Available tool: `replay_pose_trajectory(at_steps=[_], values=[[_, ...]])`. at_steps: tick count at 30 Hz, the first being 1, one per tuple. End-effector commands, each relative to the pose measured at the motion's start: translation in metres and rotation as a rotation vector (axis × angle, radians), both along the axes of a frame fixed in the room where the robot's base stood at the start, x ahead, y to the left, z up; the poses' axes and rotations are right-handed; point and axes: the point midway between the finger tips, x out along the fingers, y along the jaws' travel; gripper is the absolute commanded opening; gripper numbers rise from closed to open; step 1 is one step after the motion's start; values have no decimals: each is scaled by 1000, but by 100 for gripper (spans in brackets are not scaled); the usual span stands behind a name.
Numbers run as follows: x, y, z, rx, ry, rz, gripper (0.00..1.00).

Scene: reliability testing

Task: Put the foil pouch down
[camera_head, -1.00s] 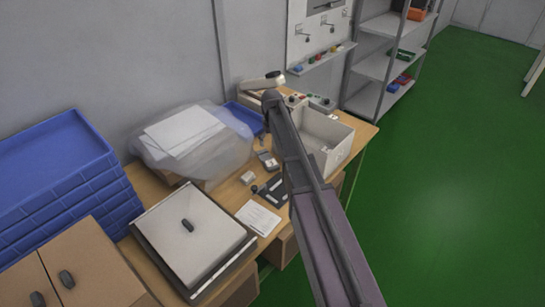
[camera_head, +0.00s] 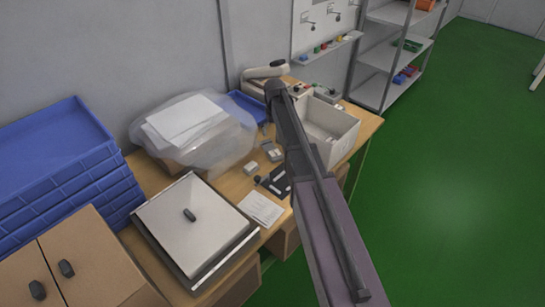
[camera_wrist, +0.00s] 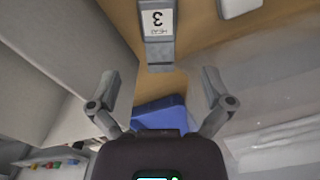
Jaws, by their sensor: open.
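I cannot pick out a foil pouch in either current view. My gripper (camera_wrist: 160,78) is open in the wrist view, its two fingers wide apart with nothing between the tips. A grey object with a white label reading "HEAD 3" (camera_wrist: 158,22) lies beyond the fingertips at the top of that view. A blue tray (camera_wrist: 160,112) shows behind the gap between the fingers. In the head view my arm hides the gripper and part of the wooden bench (camera_head: 232,184).
An open white box (camera_head: 345,138) stands right of my arm. A clear bag with white sheets (camera_head: 230,150) lies at the back. A lidded grey case (camera_head: 178,225), a paper sheet (camera_head: 260,208) and stacked blue trays (camera_head: 50,160) are left. A shelf rack (camera_head: 390,55) stands beyond.

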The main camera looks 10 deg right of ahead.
Motion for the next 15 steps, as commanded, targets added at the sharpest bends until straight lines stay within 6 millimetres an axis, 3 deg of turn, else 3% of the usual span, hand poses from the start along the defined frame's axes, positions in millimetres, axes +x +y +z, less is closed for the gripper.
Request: replay_pose_trajectory(at_steps=[15], values=[[0,-1,-44,0,0,-1,100]])
